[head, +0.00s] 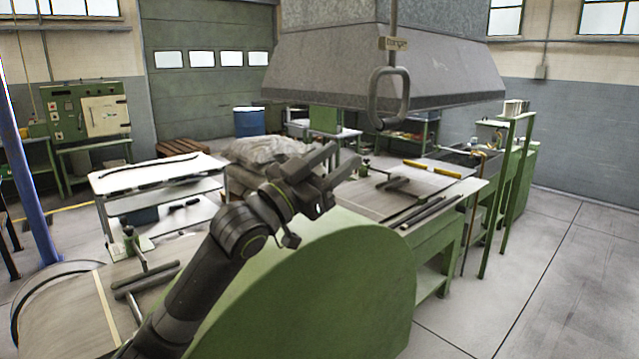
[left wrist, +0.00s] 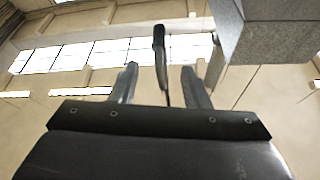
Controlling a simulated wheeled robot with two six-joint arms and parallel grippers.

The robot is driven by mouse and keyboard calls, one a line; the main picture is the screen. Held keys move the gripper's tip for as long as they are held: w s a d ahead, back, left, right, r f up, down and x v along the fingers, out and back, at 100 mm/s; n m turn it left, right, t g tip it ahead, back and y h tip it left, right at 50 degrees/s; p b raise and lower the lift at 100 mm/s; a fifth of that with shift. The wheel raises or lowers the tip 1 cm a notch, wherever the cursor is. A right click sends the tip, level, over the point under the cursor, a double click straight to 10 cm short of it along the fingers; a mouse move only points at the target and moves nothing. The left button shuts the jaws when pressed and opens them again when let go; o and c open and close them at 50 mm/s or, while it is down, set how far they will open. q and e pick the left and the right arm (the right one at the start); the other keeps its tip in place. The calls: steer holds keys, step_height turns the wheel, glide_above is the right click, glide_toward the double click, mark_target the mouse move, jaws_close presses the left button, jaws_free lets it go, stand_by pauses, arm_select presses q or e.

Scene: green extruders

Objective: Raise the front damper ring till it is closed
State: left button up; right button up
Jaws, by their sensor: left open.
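The damper ring (head: 390,98) is a dark grey oblong loop hanging on a thin rod in front of the hood. A small label plate (head: 393,43) is on the rod above it. My left gripper (head: 343,160) is open and empty, below and to the left of the ring in the head view. In the left wrist view the ring (left wrist: 160,45) shows nearly edge-on, between and beyond the two open fingertips (left wrist: 160,80). The ring and fingers look apart. My right gripper is not in view.
The large grey metal hood (head: 385,60) hangs behind the ring; its corner (left wrist: 265,50) shows at upper right in the left wrist view. A green rounded machine housing (head: 350,270) stands below my left arm. A green workbench (head: 445,225) with rods lies beyond.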

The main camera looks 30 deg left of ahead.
arm_select(q)
steer(key=shift+b+v, duration=0.45)
steer(key=shift+v, duration=1.4)
